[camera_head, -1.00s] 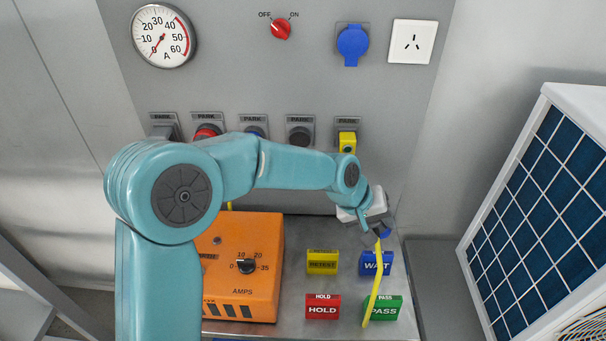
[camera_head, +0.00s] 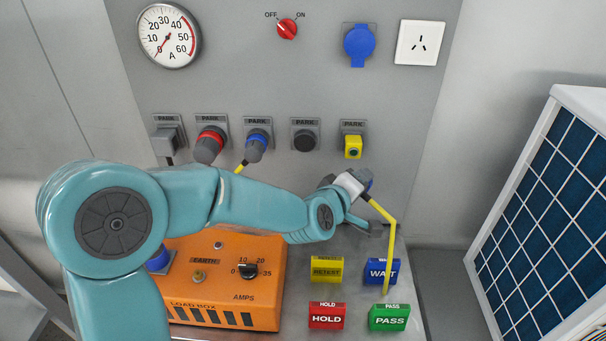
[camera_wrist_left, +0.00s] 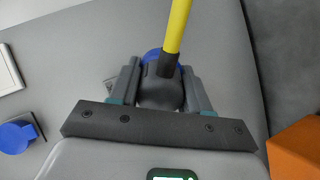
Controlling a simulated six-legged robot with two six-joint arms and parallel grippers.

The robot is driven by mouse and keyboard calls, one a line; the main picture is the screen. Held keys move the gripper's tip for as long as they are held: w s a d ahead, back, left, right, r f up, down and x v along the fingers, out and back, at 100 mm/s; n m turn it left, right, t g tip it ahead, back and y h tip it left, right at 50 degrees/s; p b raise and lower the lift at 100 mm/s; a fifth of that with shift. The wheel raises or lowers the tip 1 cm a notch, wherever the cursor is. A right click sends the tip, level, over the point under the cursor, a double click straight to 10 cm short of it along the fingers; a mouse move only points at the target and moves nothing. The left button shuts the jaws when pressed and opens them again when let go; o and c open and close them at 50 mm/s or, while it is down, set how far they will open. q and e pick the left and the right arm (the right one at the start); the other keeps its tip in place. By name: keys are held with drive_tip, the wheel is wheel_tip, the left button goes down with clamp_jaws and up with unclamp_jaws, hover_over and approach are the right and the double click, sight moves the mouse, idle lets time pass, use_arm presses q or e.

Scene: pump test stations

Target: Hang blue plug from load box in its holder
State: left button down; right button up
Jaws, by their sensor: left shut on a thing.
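My left gripper (camera_head: 366,186) is shut on a dark grey plug with a blue ring (camera_wrist_left: 162,92), in front of the wall panel below the rightmost PARK holder. A yellow cable (camera_head: 394,240) runs from the plug and bends down past the signs. In the left wrist view the fingers (camera_wrist_left: 160,92) lie either side of the plug. The orange load box (camera_head: 222,290) stands at lower left, with a blue socket (camera_head: 160,260) partly hidden by my arm. In the PARK row, a blue-ringed grey plug (camera_head: 257,146) hangs with a yellow lead. My right gripper is out of view.
The row also has a grey plug (camera_head: 168,138), a red-ringed plug (camera_head: 210,144), a black round-faced holder (camera_head: 304,141) and a yellow piece (camera_head: 352,147). A blue wall socket (camera_head: 358,45) sits above. Several coloured signs stand on the bench. A blue-panelled unit (camera_head: 545,215) is at right.

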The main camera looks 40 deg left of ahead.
sight(304, 143)
use_arm(q)
drive_tip(key=s+a+r+n+t+y+b, duration=0.1)
drive_tip(key=s+a+n+y, duration=0.2)
drive_tip(key=a+y, duration=0.15)
drive_tip(key=s+a+r+n+y+b, duration=0.1)
drive_tip(key=s+a+r+n+y, duration=0.15)
drive_tip(key=a+y, duration=0.2)
drive_tip(key=shift+n, duration=0.25)
drive_tip(key=x, duration=0.2)
drive_tip(key=p+x, duration=0.1)
drive_tip(key=x, duration=0.1)
drive_tip(key=a+p+x, duration=0.1)
drive_tip(key=shift+a, duration=0.2)
drive_tip(key=shift+w+a+f, duration=0.15)
drive_tip(key=shift+w, duration=0.2)
drive_tip(key=shift+b, duration=0.45)
drive_tip(key=shift+w+a+b, duration=0.2)
drive_tip(key=shift+w+b, duration=0.05)
drive_tip(key=shift+b, duration=0.85)
idle(1.2)
